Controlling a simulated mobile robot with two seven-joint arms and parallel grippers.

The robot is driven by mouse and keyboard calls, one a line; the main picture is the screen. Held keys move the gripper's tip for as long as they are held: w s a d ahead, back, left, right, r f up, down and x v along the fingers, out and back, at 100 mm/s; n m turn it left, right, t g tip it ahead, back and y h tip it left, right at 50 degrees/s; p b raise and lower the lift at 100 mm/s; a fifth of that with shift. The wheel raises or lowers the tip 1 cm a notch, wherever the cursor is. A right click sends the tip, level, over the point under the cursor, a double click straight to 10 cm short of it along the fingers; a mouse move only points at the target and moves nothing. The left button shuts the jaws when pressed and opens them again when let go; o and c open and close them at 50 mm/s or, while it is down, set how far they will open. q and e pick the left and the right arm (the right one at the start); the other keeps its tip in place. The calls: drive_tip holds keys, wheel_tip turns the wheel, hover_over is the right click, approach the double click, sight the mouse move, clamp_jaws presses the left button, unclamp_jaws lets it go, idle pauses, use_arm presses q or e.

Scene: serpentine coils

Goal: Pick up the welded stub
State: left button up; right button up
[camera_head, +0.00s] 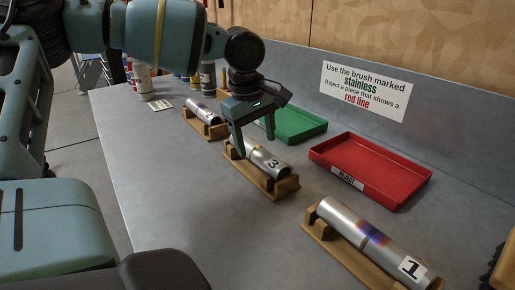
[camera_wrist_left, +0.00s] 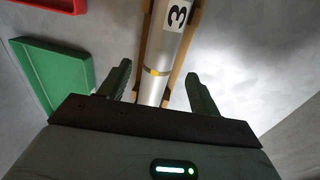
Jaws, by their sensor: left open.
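A metal stub marked 3 (camera_head: 270,161) lies in a wooden cradle (camera_head: 284,188) in the middle of the bench. My left gripper (camera_head: 255,146) is open and empty, with its fingers down over the far end of this stub. In the left wrist view the stub (camera_wrist_left: 173,48) runs between the two spread fingers (camera_wrist_left: 160,84), with a gap on each side and a yellow band near the fingers. A stub marked 1 (camera_head: 345,220) with a blue-purple band lies in a cradle at front right. Another numbered stub (camera_head: 201,113) lies farther back. My right gripper is out of view.
A red tray (camera_head: 405,192) and a green tray (camera_head: 302,131) lie along the bench's back side. Bottles and cans (camera_head: 144,82) stand at the far left end. A sign (camera_head: 366,90) is on the back panel. The bench's front left is clear.

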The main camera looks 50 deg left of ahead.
sight(258, 148)
use_arm(q)
drive_tip(key=f, duration=0.1)
drive_tip(key=w+f, duration=0.1)
drive_tip(key=f, duration=0.1)
drive_tip(key=shift+a+f, duration=0.15)
drive_tip(key=shift+f, duration=0.35)
drive_tip(key=shift+c, duration=0.3)
drive_tip(key=c, duration=0.9)
drive_tip(key=shift+r, duration=0.1)
drive_tip(key=c, duration=0.4)
drive_tip(key=shift+o, duration=0.2)
drive_tip(key=shift+r, duration=0.1)
